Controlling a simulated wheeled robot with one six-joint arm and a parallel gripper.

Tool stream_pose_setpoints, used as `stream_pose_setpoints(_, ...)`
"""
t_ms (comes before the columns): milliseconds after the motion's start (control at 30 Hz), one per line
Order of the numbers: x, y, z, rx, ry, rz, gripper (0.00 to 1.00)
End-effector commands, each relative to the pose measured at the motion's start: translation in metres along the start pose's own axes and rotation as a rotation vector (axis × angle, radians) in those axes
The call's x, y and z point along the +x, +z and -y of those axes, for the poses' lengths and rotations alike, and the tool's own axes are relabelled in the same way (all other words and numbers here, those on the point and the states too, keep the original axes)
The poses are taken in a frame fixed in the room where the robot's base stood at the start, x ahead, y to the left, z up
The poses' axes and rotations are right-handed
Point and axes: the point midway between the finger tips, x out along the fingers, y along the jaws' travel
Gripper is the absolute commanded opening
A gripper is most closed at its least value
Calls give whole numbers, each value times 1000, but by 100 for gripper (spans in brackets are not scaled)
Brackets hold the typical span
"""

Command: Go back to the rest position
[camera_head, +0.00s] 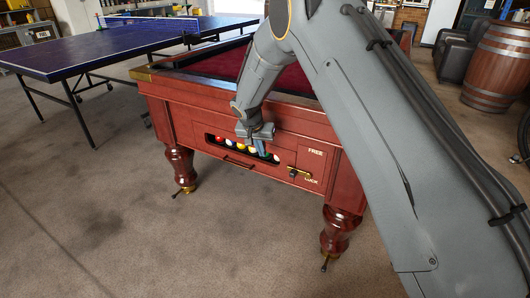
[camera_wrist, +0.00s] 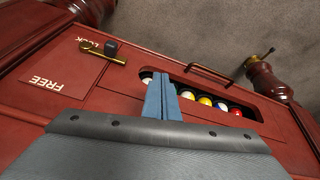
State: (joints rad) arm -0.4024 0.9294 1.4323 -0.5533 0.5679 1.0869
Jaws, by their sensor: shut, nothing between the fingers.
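My gripper (camera_head: 262,147) is in front of the end panel of the red wooden pool table (camera_head: 172,105), close to its ball return slot. In the wrist view my gripper (camera_wrist: 162,84) shows two blue fingers pressed together with nothing between them. The fingertips overlap the left part of the slot in that view and hide some of the balls (camera_wrist: 204,100). Whether the fingertips touch the table cannot be told. My grey arm reaches down from the top right in the head view and covers much of the table's right side.
A brass handle (camera_head: 299,173) with a dark knob sticks out beside the slot. A blue table-tennis table (camera_head: 90,50) stands at the back left. A wooden barrel (camera_head: 497,65) and a black armchair (camera_head: 455,52) stand at the right. The floor (camera_head: 130,230) in front is clear.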

Motion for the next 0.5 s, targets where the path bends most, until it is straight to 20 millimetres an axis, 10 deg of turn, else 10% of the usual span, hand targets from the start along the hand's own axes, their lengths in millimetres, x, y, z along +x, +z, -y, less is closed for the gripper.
stream_pose_setpoints(267,-11,0,-12,-4,3,9,0)
stream_pose_setpoints(500,-90,18,-103,-57,17,99,0)
